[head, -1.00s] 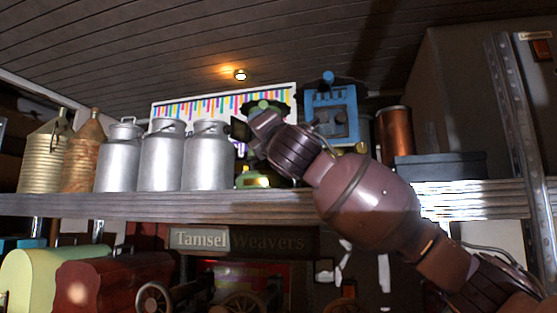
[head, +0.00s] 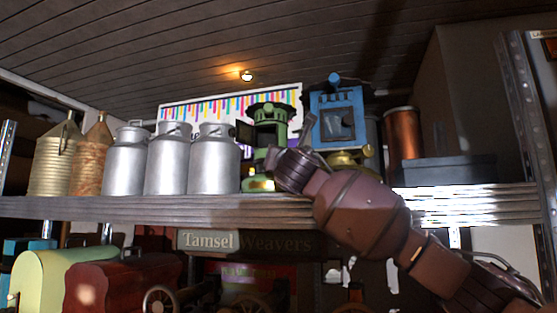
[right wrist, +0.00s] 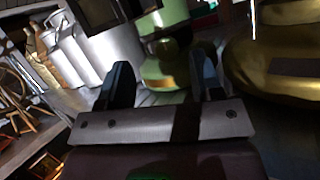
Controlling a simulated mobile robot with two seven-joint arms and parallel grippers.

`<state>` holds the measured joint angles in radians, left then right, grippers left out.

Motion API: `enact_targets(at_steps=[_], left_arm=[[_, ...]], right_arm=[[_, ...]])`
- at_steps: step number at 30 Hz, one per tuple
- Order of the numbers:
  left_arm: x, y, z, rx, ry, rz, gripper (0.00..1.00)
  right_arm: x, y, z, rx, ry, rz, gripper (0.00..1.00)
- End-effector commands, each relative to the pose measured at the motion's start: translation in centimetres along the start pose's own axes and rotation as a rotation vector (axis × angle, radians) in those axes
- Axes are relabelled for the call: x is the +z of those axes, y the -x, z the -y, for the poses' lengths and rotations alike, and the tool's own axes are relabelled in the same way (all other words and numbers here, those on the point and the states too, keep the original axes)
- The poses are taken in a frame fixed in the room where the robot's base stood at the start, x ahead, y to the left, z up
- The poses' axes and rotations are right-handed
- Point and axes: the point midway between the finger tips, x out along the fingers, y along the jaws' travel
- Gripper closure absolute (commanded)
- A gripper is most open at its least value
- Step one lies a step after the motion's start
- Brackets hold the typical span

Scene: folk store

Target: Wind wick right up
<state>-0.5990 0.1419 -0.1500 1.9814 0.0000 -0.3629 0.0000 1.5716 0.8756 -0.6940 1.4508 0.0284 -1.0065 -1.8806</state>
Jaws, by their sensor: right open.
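A green heater (head: 268,125) with a dark open front stands on the shelf, its lower part partly behind my right arm. In the right wrist view its green base (right wrist: 165,82) shows with a small round olive knob (right wrist: 167,48) on it. My right gripper (right wrist: 162,74) is open, its two dark fingers pointing toward the base, with the knob between and beyond them. I cannot tell whether the fingers touch anything. In the head view the fingertips are hidden. My left gripper is not in view.
A blue heater (head: 335,118) with a brass base (right wrist: 275,62) stands close on the right. Silver milk cans (head: 214,160) stand close on the left. A copper cylinder (head: 404,135) and a dark box (head: 444,170) are further right on the wooden shelf (head: 140,207).

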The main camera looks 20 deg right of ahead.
Motion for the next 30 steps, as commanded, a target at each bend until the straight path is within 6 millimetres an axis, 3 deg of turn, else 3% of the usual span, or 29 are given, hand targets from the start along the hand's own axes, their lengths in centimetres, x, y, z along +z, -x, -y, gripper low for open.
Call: enact_targets(at_steps=[6, 15, 29, 30], left_arm=[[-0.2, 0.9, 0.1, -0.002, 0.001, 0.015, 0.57], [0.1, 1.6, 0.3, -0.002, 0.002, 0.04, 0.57], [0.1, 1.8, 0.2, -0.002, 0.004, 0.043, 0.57], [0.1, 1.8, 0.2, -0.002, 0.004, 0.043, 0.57]], right_arm=[[-1.3, -3.4, 0.2, -0.001, 0.0, -0.004, 0.4], [-2.4, -6.6, 0.5, -0.001, 0.001, -0.002, 0.4], [-2.5, -7.3, 0.5, 0.001, 0.0, -0.001, 0.4], [-2.5, -7.3, 0.5, 0.001, 0.0, -0.001, 0.45]])
